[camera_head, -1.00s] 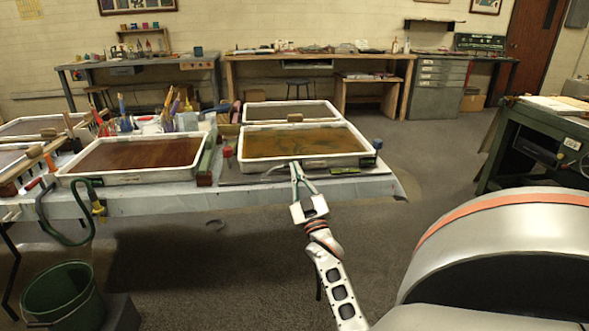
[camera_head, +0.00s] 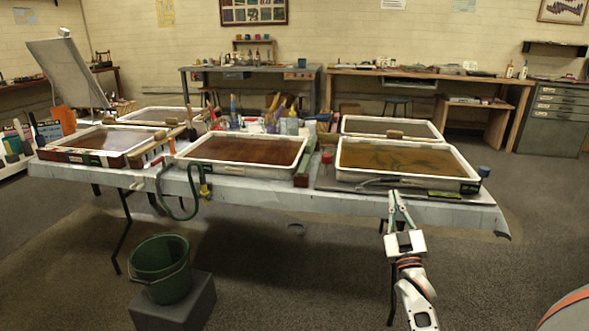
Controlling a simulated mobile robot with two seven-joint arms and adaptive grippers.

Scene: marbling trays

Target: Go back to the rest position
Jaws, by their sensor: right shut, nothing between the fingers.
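My right gripper (camera_head: 399,207) shows in the head view at the front edge of the long table (camera_head: 330,207), right of the middle. Its fingers are shut with nothing between them and point toward the table. It is in front of and below the right marbling tray (camera_head: 375,179), which holds a yellow-green patterned bath. Whether the fingertips touch the table's cloth I cannot tell. The tray with the brown-red bath (camera_head: 205,164) lies to the left of it. My left gripper is not in view.
A green bucket (camera_head: 160,270) stands on a grey block (camera_head: 180,312) in front of the table. A green hose (camera_head: 182,216) hangs at the front edge. Jars and brushes (camera_head: 270,118) stand between the trays. The floor in front is open to the right of the bucket.

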